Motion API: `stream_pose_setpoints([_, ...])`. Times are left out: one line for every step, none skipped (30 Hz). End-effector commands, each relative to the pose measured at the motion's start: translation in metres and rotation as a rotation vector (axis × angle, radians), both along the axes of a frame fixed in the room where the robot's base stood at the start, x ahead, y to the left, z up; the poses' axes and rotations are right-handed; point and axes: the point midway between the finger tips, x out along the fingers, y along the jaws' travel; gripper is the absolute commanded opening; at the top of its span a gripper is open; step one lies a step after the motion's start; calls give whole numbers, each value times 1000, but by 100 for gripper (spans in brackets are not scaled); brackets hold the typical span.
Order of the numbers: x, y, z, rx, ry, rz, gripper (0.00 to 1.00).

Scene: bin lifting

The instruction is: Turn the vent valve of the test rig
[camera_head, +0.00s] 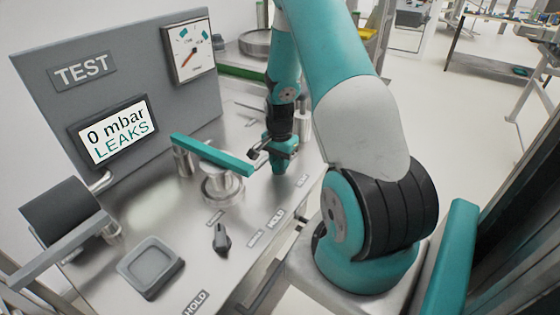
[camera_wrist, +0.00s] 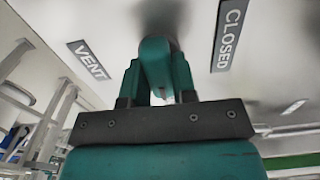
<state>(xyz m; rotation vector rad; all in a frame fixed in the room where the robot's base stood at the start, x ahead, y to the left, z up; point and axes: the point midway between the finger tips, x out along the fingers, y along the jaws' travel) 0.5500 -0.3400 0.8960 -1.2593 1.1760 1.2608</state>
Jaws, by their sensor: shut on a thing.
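The vent valve's teal handle (camera_wrist: 155,62) shows in the wrist view between a VENT label (camera_wrist: 88,60) on the left and a CLOSED label (camera_wrist: 228,35) on the right. My gripper (camera_wrist: 157,85) is shut on this handle, with a finger on each side. In the head view my gripper (camera_head: 273,151) is low at the right part of the metal bench top, and it largely hides the valve. I cannot tell exactly which label the handle points at. The test rig's display (camera_head: 115,132) reads "0 mbar LEAKS".
A teal bar (camera_head: 212,155) on a round metal fixture stands left of my gripper. A gauge (camera_head: 188,48) is on the grey TEST panel behind. A black knob (camera_head: 222,238) and a grey square tray (camera_head: 150,266) are at the front. Open floor lies to the right.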

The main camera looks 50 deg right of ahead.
Motion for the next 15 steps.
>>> stream_pose_setpoints([1,0,1,-1,-2,-4,2])
stream_pose_setpoints([1,0,1,-1,-2,-6,2])
stream_pose_setpoints([1,0,1,-1,-3,-7,2])
stream_pose_setpoints([1,0,1,-1,-3,-8,2])
stream_pose_setpoints([1,0,1,-1,-3,-8,2])
stream_pose_setpoints([1,0,1,-1,-3,-8,2])
stream_pose_setpoints([1,0,1,-1,-3,-8,2])
stream_pose_setpoints([1,0,1,-1,-3,-8,2])
stream_pose_setpoints([1,0,1,-1,-3,-8,2])
stream_pose_setpoints([1,0,1,-1,-3,-8,2])
stream_pose_setpoints([1,0,1,-1,-3,-8,2])
stream_pose_setpoints([1,0,1,-1,-3,-8,2])
stream_pose_setpoints([1,0,1,-1,-3,-8,32])
stream_pose_setpoints([1,0,1,-1,-3,-7,39])
stream_pose_setpoints([1,0,1,-1,-3,-7,48])
